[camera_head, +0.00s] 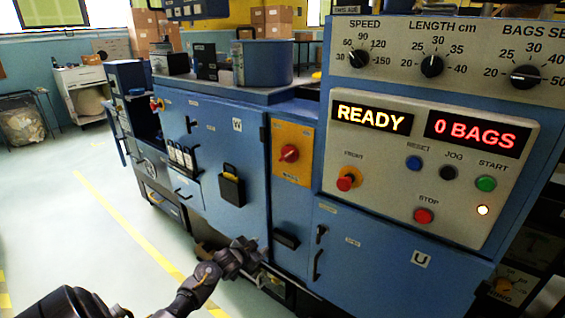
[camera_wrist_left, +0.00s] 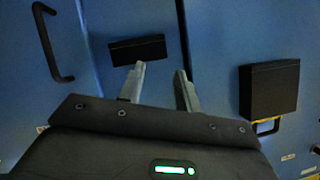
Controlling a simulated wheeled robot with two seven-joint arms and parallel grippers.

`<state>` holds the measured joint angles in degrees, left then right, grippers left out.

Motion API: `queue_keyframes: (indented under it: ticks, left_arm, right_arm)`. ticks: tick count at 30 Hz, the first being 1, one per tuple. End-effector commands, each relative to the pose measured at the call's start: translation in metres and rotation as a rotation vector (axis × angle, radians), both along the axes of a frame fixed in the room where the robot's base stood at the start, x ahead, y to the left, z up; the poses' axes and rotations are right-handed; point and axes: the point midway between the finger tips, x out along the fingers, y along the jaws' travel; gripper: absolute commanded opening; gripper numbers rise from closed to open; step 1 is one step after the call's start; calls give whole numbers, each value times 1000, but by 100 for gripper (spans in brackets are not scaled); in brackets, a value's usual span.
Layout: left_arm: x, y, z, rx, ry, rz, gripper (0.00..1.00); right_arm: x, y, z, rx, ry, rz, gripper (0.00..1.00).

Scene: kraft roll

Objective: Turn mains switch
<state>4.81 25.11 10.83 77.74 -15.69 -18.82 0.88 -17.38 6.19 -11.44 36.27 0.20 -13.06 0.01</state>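The mains switch (camera_head: 289,153) is a red rotary knob on a yellow-orange plate (camera_head: 291,170), on the blue machine's front between the large door and the display panel. My left gripper (camera_head: 254,250) is low in front of the machine, well below the switch and apart from it. In the left wrist view its two fingers (camera_wrist_left: 160,85) are spread with nothing between them, facing the blue panels and a black box-shaped fitting (camera_wrist_left: 137,50). The switch is not visible in the left wrist view. My right gripper is not in view.
The display panel shows READY (camera_head: 372,117) and 0 BAGS (camera_head: 478,133). Beside it are a red front knob (camera_head: 347,180) and a red stop button (camera_head: 423,216). A black pocket (camera_head: 231,187) and black door handle (camera_head: 317,265) stick out. The floor at left is clear.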

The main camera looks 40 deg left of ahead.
Motion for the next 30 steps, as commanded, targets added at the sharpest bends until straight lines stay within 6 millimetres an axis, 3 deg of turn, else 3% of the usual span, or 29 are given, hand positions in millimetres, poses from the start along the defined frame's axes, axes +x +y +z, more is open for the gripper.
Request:
queue_keyframes:
  ticks: [1, 3, 6, 9, 10, 14, 21, 26, 30]
  left_arm:
    - [19, 10, 62, 47, -96, -25, 34]
    - [32, 15, 140, 113, -203, -63, 34]
    - [30, 11, 236, 219, -328, -113, 34]
    - [16, -3, 302, 315, -406, -161, 34]
    - [11, -8, 313, 337, -419, -172, 34]
    - [-2, -27, 335, 392, -437, -213, 34]
    - [-1, -32, 331, 398, -411, -221, 34]
    - [16, -31, 332, 395, -413, -219, 34]
    - [43, -32, 332, 392, -413, -220, 34]
  right_arm:
    - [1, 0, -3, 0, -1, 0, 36]
    - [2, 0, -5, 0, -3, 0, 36]
    - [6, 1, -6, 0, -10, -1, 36]
    - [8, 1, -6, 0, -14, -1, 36]
    - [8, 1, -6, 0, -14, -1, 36]
    - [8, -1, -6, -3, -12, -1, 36]
    - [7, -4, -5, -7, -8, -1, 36]
    - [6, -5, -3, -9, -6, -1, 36]
    - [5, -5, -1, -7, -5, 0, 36]
